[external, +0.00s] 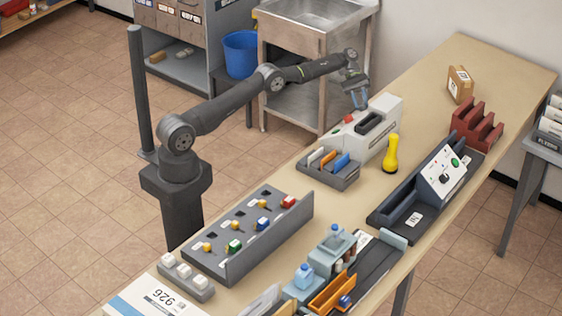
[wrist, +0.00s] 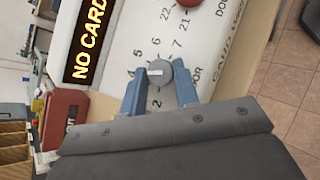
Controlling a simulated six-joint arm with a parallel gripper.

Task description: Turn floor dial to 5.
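The floor dial (wrist: 160,74) is a small grey round knob on a white panel in the wrist view. Numbers run around it, with 2, 4, 5, 6 and 7 legible. A pale mark on the knob points left, about toward the 4. The left finger covers the label between 2 and 4. In the external view my gripper (external: 361,100) is at the far end of the white console (external: 378,124). The dial is hidden there.
A red knob (wrist: 189,2) and a "NO CARD" display (wrist: 89,38) are on the panel. A tray of cards (external: 328,168), a yellow scanner-like object (external: 391,152) and a dark rail (external: 405,215) stand near the console.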

